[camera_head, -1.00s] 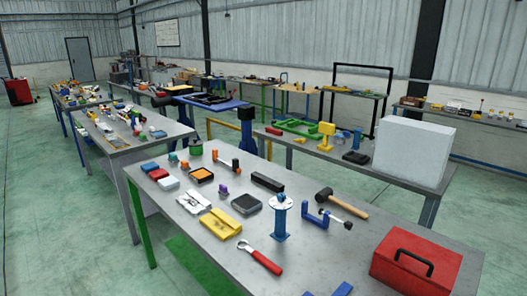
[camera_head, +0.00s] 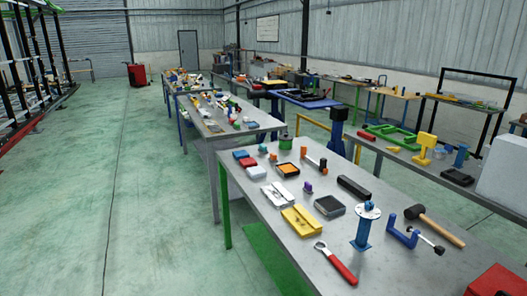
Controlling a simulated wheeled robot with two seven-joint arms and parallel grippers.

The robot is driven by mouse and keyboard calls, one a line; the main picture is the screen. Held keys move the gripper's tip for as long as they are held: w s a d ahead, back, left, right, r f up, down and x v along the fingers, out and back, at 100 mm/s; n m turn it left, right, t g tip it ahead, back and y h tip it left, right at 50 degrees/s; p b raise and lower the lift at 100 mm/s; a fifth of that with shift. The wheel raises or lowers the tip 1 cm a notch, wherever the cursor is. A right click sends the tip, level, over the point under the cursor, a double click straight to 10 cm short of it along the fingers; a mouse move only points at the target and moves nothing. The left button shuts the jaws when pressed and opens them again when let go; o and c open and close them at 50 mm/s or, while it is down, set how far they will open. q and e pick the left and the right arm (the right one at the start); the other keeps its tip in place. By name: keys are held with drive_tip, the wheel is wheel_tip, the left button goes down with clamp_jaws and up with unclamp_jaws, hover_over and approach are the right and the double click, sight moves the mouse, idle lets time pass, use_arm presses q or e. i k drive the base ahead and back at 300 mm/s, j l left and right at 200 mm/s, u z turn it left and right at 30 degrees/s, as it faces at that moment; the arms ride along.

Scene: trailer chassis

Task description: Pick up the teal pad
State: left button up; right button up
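A small flat teal-blue block (camera_head: 240,154), which looks like the teal pad, lies at the far left corner of the near grey table (camera_head: 262,207). It sits in a short row with a red block (camera_head: 247,162) and a white block (camera_head: 256,172) just in front of it. A small rounded teal piece (camera_head: 262,148) stands just to its right. Neither of my grippers is in view.
The near table also holds a yellow block (camera_head: 301,221), a red-handled wrench (camera_head: 338,264), a blue stand (camera_head: 364,228) and a mallet (camera_head: 435,226). More cluttered tables stand behind. The green floor (camera_head: 140,200) at left is open.

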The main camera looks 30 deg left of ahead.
sight(262, 149)
drive_tip(key=i+j+z, duration=0.1)
drive_tip(key=j, duration=0.3)
drive_tip(key=i+j, duration=0.2)
drive_tip(key=j, duration=0.25)
drive_tip(key=i+j+z, duration=0.15)
drive_tip(key=j, duration=0.25)
drive_tip(key=i+j+z, duration=0.1)
drive_tip(key=j, duration=0.35)
drive_tip(key=i+j, duration=0.15)
drive_tip(key=j, duration=0.3)
drive_tip(key=i+j+z, duration=0.15)
drive_tip(key=j, duration=0.3)
drive_tip(key=i+j+z, duration=0.1)
drive_tip(key=j, duration=0.35)
